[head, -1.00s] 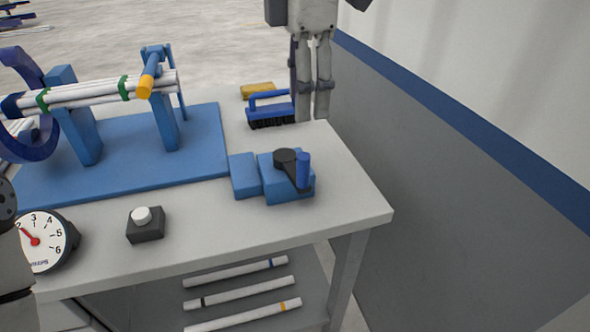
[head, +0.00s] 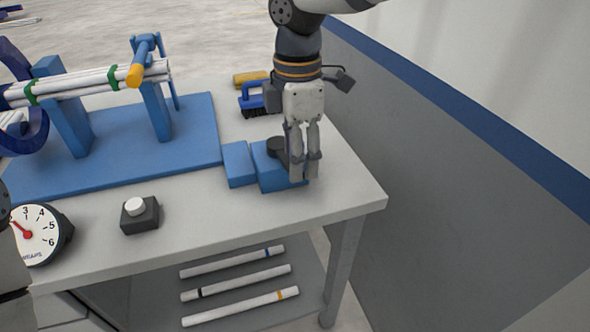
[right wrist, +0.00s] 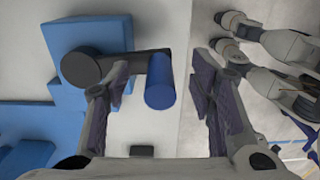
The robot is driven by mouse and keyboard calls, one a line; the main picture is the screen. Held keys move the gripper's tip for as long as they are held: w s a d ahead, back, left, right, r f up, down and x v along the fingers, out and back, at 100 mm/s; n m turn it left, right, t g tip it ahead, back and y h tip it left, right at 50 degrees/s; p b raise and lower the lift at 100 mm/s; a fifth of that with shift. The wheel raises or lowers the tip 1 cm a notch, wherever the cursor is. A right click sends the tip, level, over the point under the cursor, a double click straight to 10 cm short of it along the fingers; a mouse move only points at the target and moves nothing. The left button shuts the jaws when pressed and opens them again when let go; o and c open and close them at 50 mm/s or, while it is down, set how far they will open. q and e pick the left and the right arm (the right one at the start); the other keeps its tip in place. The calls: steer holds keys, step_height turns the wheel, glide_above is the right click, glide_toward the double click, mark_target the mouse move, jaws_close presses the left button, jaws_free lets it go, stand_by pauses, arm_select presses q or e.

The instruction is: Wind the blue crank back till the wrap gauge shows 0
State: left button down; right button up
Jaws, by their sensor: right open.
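The blue crank has a dark hub (head: 278,147) and arm on a blue box (head: 270,172). Its blue handle is hidden behind my right gripper in the head view, but the right wrist view shows the handle (right wrist: 160,82) between the fingers, with gaps on both sides. My right gripper (head: 305,168) is open and points down at the crank. The wrap gauge (head: 38,240) is a white dial with a red needle at the left edge. The needle points up-left, left of the 3; lower numbers are cut off. My left gripper is not in view.
A bundle of white pipes (head: 95,84) with green bands lies on blue stands. A black box with a white button (head: 139,214) sits near the table's front. A blue brush (head: 252,100) and yellow block (head: 250,78) lie behind the crank. Several loose pipes are on the lower shelf.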

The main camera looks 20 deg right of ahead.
steer(key=c, duration=1.2)
steer(key=shift+w+a, duration=0.2)
steer(key=shift+a, duration=1.8)
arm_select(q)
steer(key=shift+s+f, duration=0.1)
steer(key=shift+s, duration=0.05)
